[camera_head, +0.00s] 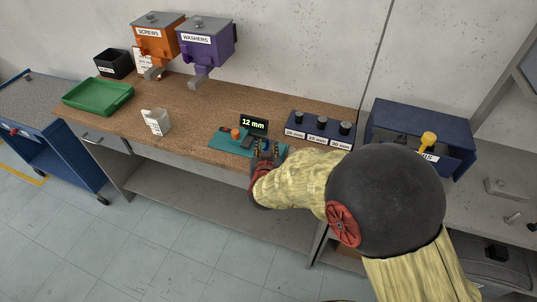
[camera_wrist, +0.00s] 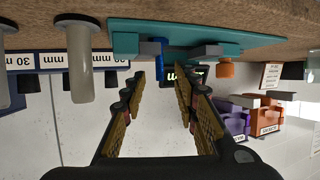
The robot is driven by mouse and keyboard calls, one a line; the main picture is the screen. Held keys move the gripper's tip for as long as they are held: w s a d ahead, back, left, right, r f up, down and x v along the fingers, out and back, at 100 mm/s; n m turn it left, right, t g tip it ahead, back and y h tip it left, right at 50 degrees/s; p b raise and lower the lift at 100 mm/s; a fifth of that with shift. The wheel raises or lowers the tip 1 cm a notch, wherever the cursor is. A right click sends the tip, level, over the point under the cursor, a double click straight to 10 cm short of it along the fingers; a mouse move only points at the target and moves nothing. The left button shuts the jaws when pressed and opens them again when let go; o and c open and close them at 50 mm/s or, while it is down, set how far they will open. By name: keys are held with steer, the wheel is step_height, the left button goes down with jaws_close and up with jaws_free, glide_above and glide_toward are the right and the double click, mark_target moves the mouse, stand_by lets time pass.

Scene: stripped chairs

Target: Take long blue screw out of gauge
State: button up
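The gauge (camera_head: 226,143) is a teal base with small blocks and a black display reading 12 mm; it stands near the table's front edge. In the wrist view, which is upside down, its teal base (camera_wrist: 265,42) crosses the top. The blue screw (camera_wrist: 158,55) shows there as a thin blue shaft beside the gauge's grey-blue blocks. My gripper (camera_head: 265,149) is at the gauge's right part. In the wrist view my gripper (camera_wrist: 160,82) is open, with the screw in line with the gap between the fingertips. I cannot tell whether the fingers touch it.
A rack labelled in mm (camera_head: 319,129) with black knobs stands right of the gauge. A white container (camera_head: 156,122) and green tray (camera_head: 98,96) are left. Orange (camera_head: 158,40) and purple (camera_head: 205,45) dispensers hang behind. Grey pegs (camera_wrist: 77,60) appear close in the wrist view.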

mark_target(267, 143)
steer(key=shift+b+x, duration=0.6)
steer(key=shift+x, duration=1.95)
steer(key=shift+c, duration=1.4)
jaws_close()
